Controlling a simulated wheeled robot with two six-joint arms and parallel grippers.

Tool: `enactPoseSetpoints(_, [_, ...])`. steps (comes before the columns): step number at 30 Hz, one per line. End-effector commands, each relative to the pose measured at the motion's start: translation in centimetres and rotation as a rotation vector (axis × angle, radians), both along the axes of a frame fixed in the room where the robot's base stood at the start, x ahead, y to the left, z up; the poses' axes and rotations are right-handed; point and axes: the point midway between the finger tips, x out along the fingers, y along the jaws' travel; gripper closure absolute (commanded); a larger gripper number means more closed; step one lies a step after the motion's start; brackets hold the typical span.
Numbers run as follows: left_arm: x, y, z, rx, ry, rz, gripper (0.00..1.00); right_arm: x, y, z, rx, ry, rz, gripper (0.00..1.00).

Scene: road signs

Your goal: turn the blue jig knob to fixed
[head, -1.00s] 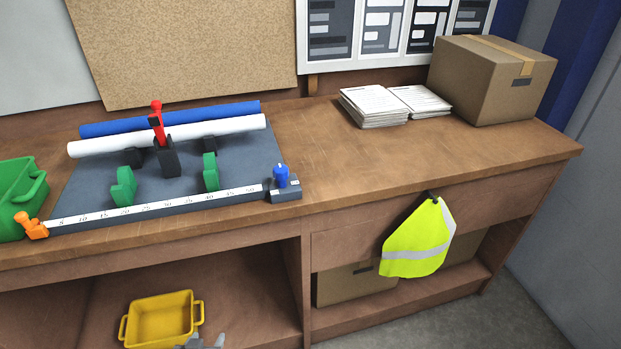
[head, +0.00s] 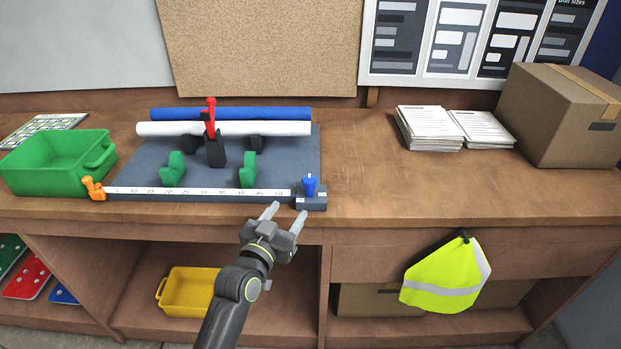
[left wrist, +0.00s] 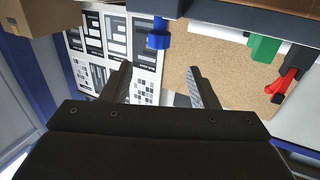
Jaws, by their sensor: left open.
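The blue jig knob (head: 310,185) stands on a dark block at the right front corner of the grey jig board (head: 135,165). In the left wrist view the blue knob (left wrist: 158,38) shows above and between the fingers, nearer the left one, and the picture there is upside down. My left gripper (head: 286,214) is open and empty, just in front of the bench edge, below and a little left of the knob, and apart from it. Its fingers (left wrist: 160,80) also show in the left wrist view. The knob's setting marks are too small to read. My right gripper is not in view.
A white tube (head: 225,128), a blue tube (head: 230,113), a red lever (head: 211,118) and green blocks (head: 248,170) are on the jig. An orange clamp (head: 93,188) is at its left end. A green bin (head: 58,160) stands left. The bench right of the knob is clear.

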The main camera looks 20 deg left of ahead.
Motion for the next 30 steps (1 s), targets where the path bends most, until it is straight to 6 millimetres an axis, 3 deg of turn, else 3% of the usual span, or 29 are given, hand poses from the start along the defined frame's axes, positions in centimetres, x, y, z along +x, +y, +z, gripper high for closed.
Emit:
enactPoseSetpoints(18, [9.4,-1.1,0.2,0.002,0.001,0.000,0.46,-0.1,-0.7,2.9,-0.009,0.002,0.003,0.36])
enactPoseSetpoints(30, [12.7,-1.4,0.0,0.001,0.001,0.000,0.46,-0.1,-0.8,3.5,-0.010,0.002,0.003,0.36])
